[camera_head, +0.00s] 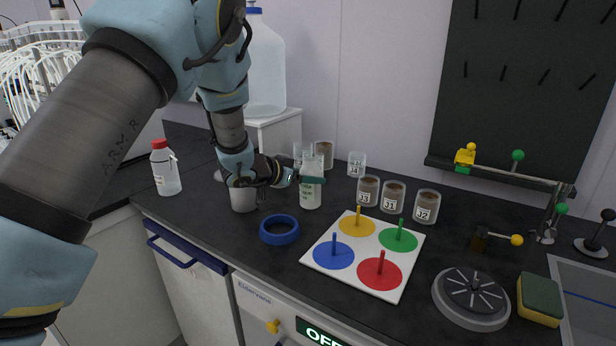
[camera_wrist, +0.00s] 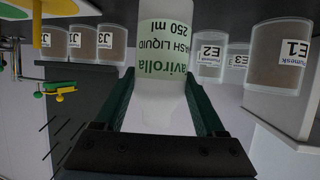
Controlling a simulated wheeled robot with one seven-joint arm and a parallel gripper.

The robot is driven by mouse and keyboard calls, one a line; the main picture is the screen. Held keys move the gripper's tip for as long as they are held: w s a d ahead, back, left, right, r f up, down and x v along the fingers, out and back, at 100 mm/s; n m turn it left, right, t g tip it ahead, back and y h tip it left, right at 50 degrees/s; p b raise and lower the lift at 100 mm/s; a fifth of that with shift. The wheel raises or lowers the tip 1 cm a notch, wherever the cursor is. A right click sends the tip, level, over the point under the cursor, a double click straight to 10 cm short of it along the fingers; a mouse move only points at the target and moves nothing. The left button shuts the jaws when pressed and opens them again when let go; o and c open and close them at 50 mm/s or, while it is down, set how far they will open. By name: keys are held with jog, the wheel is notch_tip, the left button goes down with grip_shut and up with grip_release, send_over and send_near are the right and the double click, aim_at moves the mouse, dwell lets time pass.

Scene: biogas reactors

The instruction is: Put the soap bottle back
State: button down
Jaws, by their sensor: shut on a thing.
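The soap bottle (camera_head: 311,194) is a small whitish bottle with a label, upright at the middle of the dark counter. My gripper (camera_head: 307,180) is shut on its upper part, with the dark green fingers on either side. In the wrist view, which is upside down, the bottle (camera_wrist: 163,50) sits between the two fingers of my gripper (camera_wrist: 163,85), and its label reads "WASH LIQUID 250 ml". Its base is at or very near the counter; I cannot tell whether it touches. Part of its top is hidden by the gripper.
Labelled jars (camera_head: 393,196) stand right of and behind the bottle. A white board with coloured discs (camera_head: 350,277) is front right. A red-capped bottle (camera_head: 165,170) stands far left.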

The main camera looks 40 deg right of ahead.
jog(key=shift+f, duration=0.25)
grip_release()
